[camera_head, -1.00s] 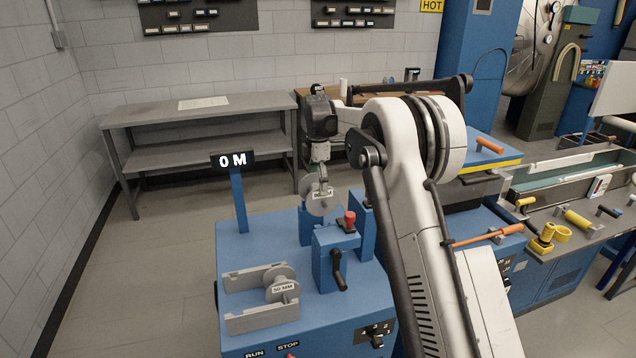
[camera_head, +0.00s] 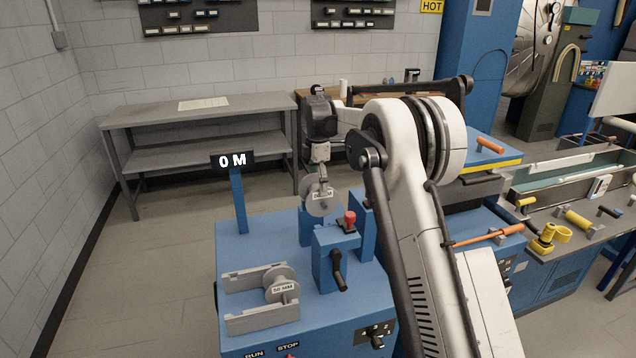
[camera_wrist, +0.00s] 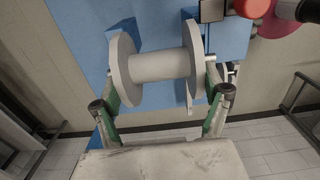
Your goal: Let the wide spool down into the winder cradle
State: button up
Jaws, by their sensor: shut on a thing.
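The wide spool (camera_head: 320,206) is grey with two round flanges and a white label I cannot read clearly. In the wrist view the spool (camera_wrist: 157,67) lies across my gripper (camera_wrist: 160,82), whose green-padded fingers are shut on its two flanges from outside. In the head view my gripper (camera_head: 322,181) points down at the blue winder (camera_head: 258,244). The spool is by the blue upright posts of the cradle (camera_head: 363,228), and its lower part is close to them. I cannot tell whether spool and cradle touch.
A second spool (camera_head: 281,284), labelled 50 MM, sits in a grey rack (camera_head: 262,323) at the front. A red knob (camera_head: 349,219) and black crank (camera_head: 338,268) stand close right of the held spool. A display post (camera_head: 238,200) reading 0 M stands left.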

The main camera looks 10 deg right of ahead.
aim_at(318, 202)
jog(key=shift+f+b, duration=2.45)
jog(key=shift+f, duration=1.5)
jog(key=o, duration=1.4)
jog(key=shift+c, duration=0.2)
notch_tip(318, 202, up, 12)
jog(key=shift+r, duration=0.1)
